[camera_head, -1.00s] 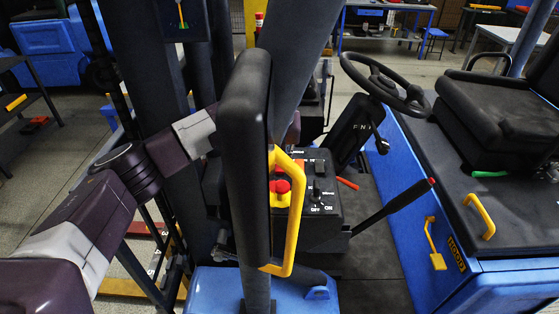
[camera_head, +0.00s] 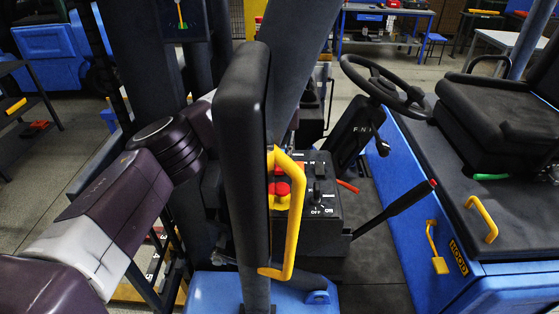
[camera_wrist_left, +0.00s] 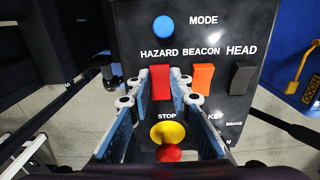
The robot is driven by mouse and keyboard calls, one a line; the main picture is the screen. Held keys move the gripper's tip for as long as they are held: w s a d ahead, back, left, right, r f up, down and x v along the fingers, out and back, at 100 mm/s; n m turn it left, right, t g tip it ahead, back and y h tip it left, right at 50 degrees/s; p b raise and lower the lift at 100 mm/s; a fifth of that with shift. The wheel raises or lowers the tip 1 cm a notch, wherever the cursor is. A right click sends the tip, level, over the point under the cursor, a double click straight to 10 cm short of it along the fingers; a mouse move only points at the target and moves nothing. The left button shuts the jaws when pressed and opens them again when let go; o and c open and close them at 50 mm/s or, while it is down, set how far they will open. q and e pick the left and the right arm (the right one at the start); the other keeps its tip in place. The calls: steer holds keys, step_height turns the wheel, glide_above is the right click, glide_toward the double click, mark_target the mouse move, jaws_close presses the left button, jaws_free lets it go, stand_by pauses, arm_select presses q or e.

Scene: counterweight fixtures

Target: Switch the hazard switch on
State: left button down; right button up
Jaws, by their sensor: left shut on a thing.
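The red hazard switch (camera_wrist_left: 160,84) is on the black control panel (camera_wrist_left: 215,52), under the printed word HAZARD in the left wrist view. My left gripper (camera_wrist_left: 160,76) has its two blue-padded fingers on either side of this switch, shut on it. I cannot tell whether the switch is tilted to on or off. In the head view my left arm reaches in behind a black post, which hides the gripper and the switch. The control panel (camera_head: 324,216) is partly visible there. My right gripper is not in view.
The orange beacon switch (camera_wrist_left: 203,78) and dark head switch (camera_wrist_left: 242,78) are right of the hazard switch. A blue button (camera_wrist_left: 163,26) is above; the yellow and red stop button (camera_wrist_left: 167,133) is below. A yellow handle (camera_head: 293,215) and a lever (camera_head: 395,208) stand near the panel.

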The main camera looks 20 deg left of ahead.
mark_target(279, 166)
arm_select(q)
steer(key=c, duration=1.8)
jaws_free()
steer(key=shift+o, duration=0.2)
step_height(279, 166, up, 12)
steer(key=shift+w, duration=0.1)
